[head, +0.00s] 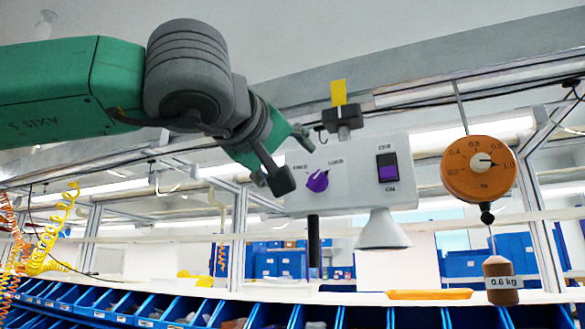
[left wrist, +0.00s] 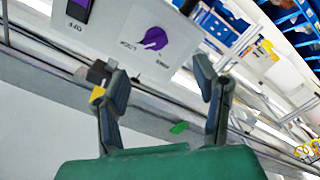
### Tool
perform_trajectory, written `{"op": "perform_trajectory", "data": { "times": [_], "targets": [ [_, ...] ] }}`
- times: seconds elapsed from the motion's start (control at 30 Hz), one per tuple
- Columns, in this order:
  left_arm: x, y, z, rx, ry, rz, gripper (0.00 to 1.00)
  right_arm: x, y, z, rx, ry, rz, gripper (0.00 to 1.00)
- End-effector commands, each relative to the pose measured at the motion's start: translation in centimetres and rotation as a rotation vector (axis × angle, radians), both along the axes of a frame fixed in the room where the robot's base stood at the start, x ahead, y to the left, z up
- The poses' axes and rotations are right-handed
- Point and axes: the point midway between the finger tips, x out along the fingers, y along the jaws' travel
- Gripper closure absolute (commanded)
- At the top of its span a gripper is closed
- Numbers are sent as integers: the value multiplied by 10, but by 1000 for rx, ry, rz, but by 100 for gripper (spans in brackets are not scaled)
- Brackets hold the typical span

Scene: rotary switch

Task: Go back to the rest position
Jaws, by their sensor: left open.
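My left gripper (head: 291,160) is open and empty, just left of and above the purple rotary knob (head: 317,181). The knob sits on a light grey control box (head: 352,196), between printed labels at its upper left and upper right. I cannot tell surely which label it points to. In the left wrist view, the two open fingers (left wrist: 160,80) have the knob (left wrist: 154,38) beyond them, apart from both. A black and purple rocker switch (head: 387,168) is on the box's right side. My right gripper is in neither view.
A small black device with a yellow tab (head: 339,93) stands above the box. An orange dial scale (head: 478,169) with a hanging 0.6 kg weight (head: 501,280) is at the right. Blue bins (head: 180,308) line the bottom.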

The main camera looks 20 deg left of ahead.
Motion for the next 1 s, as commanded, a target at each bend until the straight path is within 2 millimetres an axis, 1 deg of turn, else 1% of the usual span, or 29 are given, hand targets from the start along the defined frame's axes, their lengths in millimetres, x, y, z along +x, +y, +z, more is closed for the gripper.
{"op": "perform_trajectory", "data": {
  "times": [0.47,0.57,0.67,0.77,0.8,0.87,0.9,0.97,1.0],
  "targets": [
    [1,0,-1,0,1,0,45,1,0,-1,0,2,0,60],
    [10,-1,-14,11,13,5,45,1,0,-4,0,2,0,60],
    [33,-5,-53,42,44,17,45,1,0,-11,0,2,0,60],
    [65,-10,-115,93,91,30,45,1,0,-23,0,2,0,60],
    [79,-12,-144,115,112,34,45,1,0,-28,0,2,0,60],
    [96,-14,-188,151,145,35,45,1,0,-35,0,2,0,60],
    [105,-15,-218,173,166,35,45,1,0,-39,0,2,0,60],
    [117,-16,-262,210,199,31,45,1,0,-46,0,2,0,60],
    [123,-17,-292,232,222,25,45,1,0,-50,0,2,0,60]
  ]
}}
